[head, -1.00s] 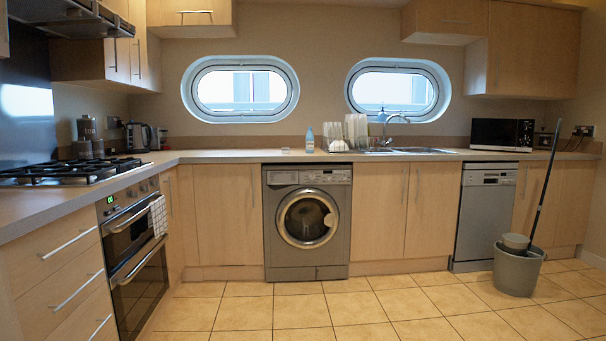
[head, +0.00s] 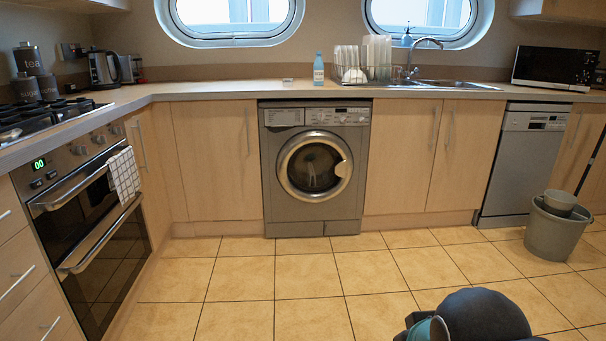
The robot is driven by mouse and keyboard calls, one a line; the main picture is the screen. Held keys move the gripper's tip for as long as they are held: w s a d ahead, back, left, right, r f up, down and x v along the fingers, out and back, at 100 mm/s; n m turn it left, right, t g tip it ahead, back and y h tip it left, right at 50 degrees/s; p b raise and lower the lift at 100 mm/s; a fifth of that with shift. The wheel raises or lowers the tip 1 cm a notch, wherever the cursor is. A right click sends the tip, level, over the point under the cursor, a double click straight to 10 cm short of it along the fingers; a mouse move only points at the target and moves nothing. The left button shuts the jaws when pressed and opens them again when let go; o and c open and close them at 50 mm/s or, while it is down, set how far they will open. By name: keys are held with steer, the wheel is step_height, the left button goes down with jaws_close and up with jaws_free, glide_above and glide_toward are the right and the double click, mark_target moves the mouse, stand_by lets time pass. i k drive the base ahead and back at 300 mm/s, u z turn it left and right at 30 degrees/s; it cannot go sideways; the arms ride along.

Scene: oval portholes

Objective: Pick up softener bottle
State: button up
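A small light-blue bottle (head: 318,67), which looks like the softener bottle, stands upright on the worktop (head: 222,88) above the washing machine. It is just left of the dish rack. A dark rounded part of my own arm shows at the bottom right of the head view. My gripper is not in the picture, so its state is hidden.
The washing machine (head: 314,168) is below. A grey bucket (head: 553,232) stands on the floor at right. The tiled floor in front is clear.

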mark_target(318, 66)
steer(key=i, duration=1.85)
